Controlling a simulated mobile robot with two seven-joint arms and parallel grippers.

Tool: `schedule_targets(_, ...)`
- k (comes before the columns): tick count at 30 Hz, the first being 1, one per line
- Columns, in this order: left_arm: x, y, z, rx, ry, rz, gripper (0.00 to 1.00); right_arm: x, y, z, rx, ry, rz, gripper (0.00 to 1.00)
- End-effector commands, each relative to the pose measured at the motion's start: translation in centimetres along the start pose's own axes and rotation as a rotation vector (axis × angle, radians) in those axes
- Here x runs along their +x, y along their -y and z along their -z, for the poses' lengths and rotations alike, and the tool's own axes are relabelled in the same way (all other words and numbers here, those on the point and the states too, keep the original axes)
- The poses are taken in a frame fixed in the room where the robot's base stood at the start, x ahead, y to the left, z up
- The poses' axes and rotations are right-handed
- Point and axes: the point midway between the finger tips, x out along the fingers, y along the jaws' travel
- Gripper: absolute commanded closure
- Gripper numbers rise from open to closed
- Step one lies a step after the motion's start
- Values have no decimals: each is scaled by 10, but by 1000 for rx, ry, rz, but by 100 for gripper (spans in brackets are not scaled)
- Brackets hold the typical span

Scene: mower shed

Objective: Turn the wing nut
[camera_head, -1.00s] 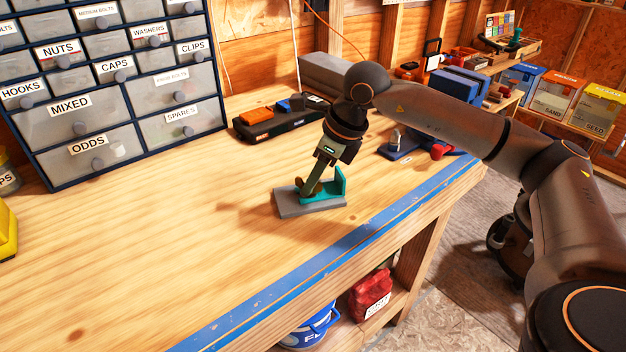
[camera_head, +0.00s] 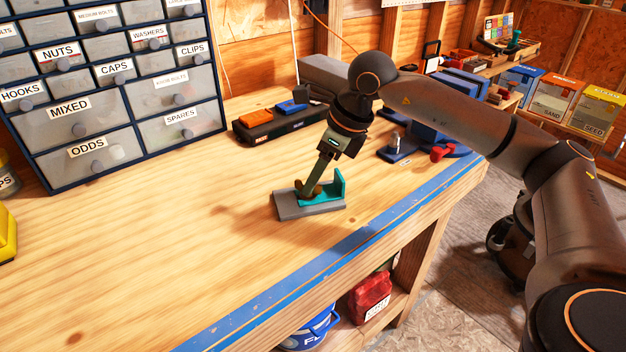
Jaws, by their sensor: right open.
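A small fixture with a grey base plate (camera_head: 296,211) and a teal bracket (camera_head: 340,186) sits on the wooden workbench near its blue front edge. My right gripper (camera_head: 309,190) reaches down from above, its fingertips at the teal bracket, over the base plate. It is open. The wing nut cannot be made out; the fingers and their small size in view hide whatever is between them. My left gripper is not in view.
A labelled drawer cabinet (camera_head: 120,85) stands at the back left. A black case (camera_head: 280,124) with orange and blue items lies behind the fixture. A blue vise-like tool (camera_head: 396,150) is to the right. The bench (camera_head: 150,250) left of the fixture is bare.

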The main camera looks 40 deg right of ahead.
Motion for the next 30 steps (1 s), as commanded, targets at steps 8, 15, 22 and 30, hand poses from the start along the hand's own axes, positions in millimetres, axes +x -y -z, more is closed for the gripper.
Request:
schedule_targets(8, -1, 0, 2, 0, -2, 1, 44, -62, 0, -1, 0, 4, 3, 44)
schedule_targets(15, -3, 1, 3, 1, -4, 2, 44, -98, 0, 0, 0, 1, 1, 44)
schedule_targets(22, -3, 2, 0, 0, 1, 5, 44, -105, 0, 0, 0, 0, 0, 44)
schedule_targets(30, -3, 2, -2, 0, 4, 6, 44, -105, 0, 0, 0, 0, 0, 44)
